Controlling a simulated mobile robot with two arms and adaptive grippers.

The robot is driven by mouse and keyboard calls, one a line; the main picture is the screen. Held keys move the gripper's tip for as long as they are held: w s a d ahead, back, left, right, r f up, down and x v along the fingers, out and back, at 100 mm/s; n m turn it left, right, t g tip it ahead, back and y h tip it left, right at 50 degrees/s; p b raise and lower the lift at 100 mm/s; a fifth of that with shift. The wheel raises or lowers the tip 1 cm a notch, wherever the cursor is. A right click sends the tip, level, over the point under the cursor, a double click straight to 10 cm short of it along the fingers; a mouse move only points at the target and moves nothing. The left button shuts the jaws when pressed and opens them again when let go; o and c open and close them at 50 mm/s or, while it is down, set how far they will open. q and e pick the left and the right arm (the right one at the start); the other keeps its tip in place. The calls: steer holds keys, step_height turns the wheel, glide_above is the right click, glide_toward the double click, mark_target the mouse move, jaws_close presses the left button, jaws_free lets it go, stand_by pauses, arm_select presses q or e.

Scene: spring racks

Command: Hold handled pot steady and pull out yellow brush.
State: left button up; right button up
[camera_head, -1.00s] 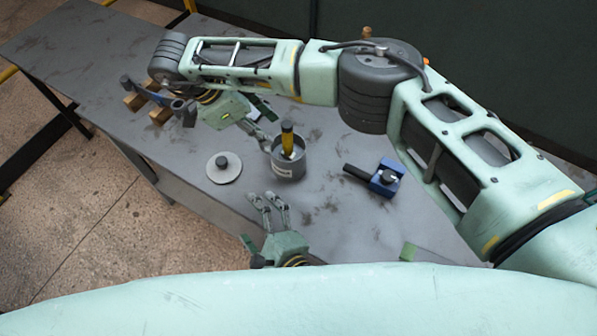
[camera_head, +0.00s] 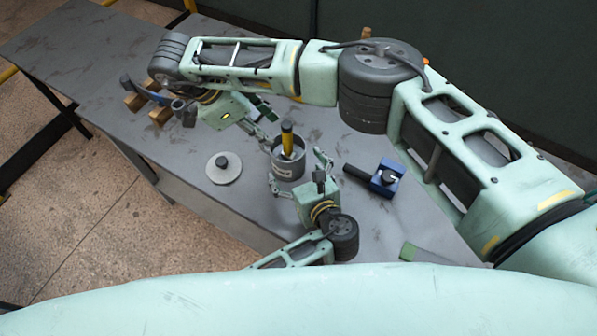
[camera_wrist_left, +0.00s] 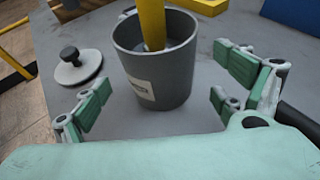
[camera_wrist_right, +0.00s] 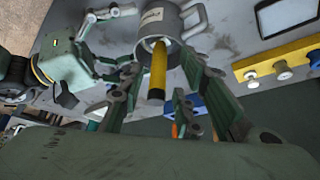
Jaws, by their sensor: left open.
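The grey pot (camera_head: 288,167) stands upright on the table with a pale label on its side. Its loop handle (camera_wrist_right: 196,20) shows in the right wrist view. The yellow brush (camera_head: 287,140) with a dark tip stands upright in the pot, its lower end hidden inside. My left gripper (camera_head: 297,170) is open at the pot's near side, its fingers spread to either side; in the left wrist view the pot (camera_wrist_left: 160,75) lies ahead between them. My right gripper (camera_head: 268,128) is beside the pot's upper left; in the right wrist view its fingers look open, with the brush (camera_wrist_right: 158,72) between them, apparently untouched.
A round lid with a black knob (camera_head: 223,168) lies left of the pot. A blue and black tool (camera_head: 380,178) lies to the right. Wooden blocks (camera_head: 160,113) with a blue piece stand at the far left. My right arm spans above the table's back.

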mark_target(288, 158)
arm_select(q)
steer(key=x, duration=0.6)
